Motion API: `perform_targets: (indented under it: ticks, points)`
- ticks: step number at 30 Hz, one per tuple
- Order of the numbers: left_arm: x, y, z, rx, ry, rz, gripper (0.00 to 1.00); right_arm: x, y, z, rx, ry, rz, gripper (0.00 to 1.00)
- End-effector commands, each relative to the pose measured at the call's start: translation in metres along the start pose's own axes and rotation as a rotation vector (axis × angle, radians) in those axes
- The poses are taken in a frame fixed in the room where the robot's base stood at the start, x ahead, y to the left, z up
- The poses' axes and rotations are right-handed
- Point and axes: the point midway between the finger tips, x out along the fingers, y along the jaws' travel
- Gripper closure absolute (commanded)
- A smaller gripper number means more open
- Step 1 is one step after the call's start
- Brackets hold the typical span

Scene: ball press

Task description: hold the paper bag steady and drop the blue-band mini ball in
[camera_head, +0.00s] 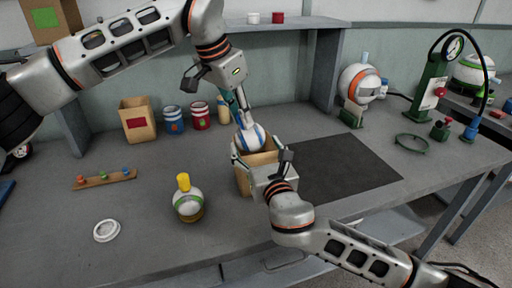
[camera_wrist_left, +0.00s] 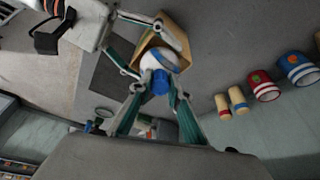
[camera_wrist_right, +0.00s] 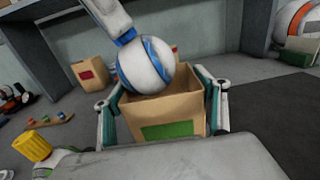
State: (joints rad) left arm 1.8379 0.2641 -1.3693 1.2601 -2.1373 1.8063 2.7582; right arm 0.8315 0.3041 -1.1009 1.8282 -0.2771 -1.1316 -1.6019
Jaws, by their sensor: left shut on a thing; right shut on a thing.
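The blue-band mini ball (camera_head: 250,138) is white with blue bands and has a blue knob (camera_wrist_left: 160,82) on top. My left gripper (camera_head: 243,122) comes from above and is shut on it by the knob. The ball is at the mouth of the open brown paper bag (camera_head: 243,182); how deep it sits is hard to tell. In the right wrist view the ball (camera_wrist_right: 146,65) overlaps the bag's far rim. The bag stands upright with a green label (camera_wrist_right: 168,131) on its near side. My right gripper (camera_wrist_right: 162,112) is shut around the bag, one finger on each side.
A green-band ball with a yellow knob (camera_head: 188,205) stands to the left. Behind are another bag (camera_head: 137,122), a blue can (camera_head: 173,120) and a red can (camera_head: 200,117). A dark mat (camera_head: 345,170) lies clear to the right. A gauge press (camera_head: 432,85) stands farther right.

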Motion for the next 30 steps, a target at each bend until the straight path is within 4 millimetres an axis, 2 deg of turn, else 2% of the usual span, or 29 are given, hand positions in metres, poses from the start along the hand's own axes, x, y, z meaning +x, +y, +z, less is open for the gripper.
perform_targets:
  ticks: [13, 14, 16, 26, 30]
  points:
    - [0.0075, 0.0, 0.0027, 0.0, 0.001, 0.0, 1.0, 0.0, 0.0, 0.0003, 0.0, 0.0, 0.0, 0.48]
    - [0.0075, 0.0, 0.0027, 0.0, 0.001, 0.0, 0.8, 0.0, 0.0, 0.0003, 0.0, 0.0, 0.0, 0.48]
    - [0.0074, 0.0, 0.0027, 0.0, 0.001, 0.0, 0.63, 0.0, 0.0, 0.0003, 0.0, 0.0, 0.0, 0.48]
    - [0.0072, -0.0001, 0.0028, 0.0, 0.001, 0.0, 0.63, 0.0, 0.0, 0.0002, 0.0, 0.0, 0.0, 0.48]
    - [-0.0021, -0.0005, 0.0025, 0.0, 0.002, -0.002, 0.63, 0.0, 0.0, 0.0002, 0.0, 0.0, 0.0, 0.48]
